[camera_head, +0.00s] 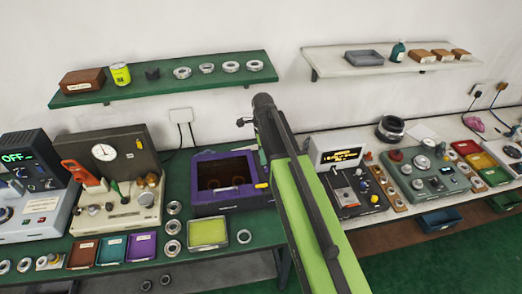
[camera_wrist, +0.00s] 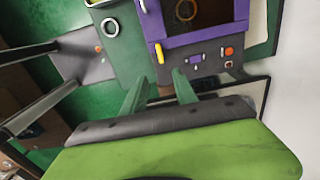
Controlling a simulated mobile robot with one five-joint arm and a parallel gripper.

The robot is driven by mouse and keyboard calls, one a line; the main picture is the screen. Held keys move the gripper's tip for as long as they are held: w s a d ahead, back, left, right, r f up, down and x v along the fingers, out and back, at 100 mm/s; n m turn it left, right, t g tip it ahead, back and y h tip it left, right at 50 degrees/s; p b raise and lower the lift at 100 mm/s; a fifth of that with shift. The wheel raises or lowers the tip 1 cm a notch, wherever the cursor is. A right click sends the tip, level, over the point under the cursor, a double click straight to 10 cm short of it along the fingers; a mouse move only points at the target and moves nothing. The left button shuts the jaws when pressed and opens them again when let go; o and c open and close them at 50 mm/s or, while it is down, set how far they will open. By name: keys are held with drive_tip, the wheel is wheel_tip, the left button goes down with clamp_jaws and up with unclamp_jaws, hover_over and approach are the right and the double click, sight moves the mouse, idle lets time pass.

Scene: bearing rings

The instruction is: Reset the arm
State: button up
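My arm, bright green with black edges, reaches from the bottom right of the head view up to the middle, its dark end (camera_head: 262,102) raised in front of the wall and beside the purple-framed box (camera_head: 195,208). In the wrist view my gripper (camera_wrist: 160,76) shows two green fingers standing apart with nothing between them. Its fingertips appear just below the purple-framed box (camera_wrist: 207,38), near its yellow handle (camera_wrist: 159,53). Whether they touch it I cannot tell. The fingers are not clear in the head view.
A green shelf (camera_head: 140,97) with rings and a white shelf (camera_head: 340,72) hang on the wall. The bench holds a gauge machine (camera_head: 125,215), a yellow-green tray (camera_head: 208,233), a display unit (camera_head: 345,185), a knobbed panel (camera_head: 430,175) and several loose rings.

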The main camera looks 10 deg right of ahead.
drive_tip(key=s+f+n+b, duration=0.1)
drive_tip(key=s+f+b, duration=0.5)
drive_tip(key=f+b, duration=0.6)
drive_tip(key=s+d+f+n+b, duration=0.1)
drive_tip(key=s+f+n+b, duration=0.3)
drive_tip(key=s+n, duration=0.5)
drive_tip(key=shift+s+n, duration=0.35)
drive_tip(key=shift+n, duration=3.75)
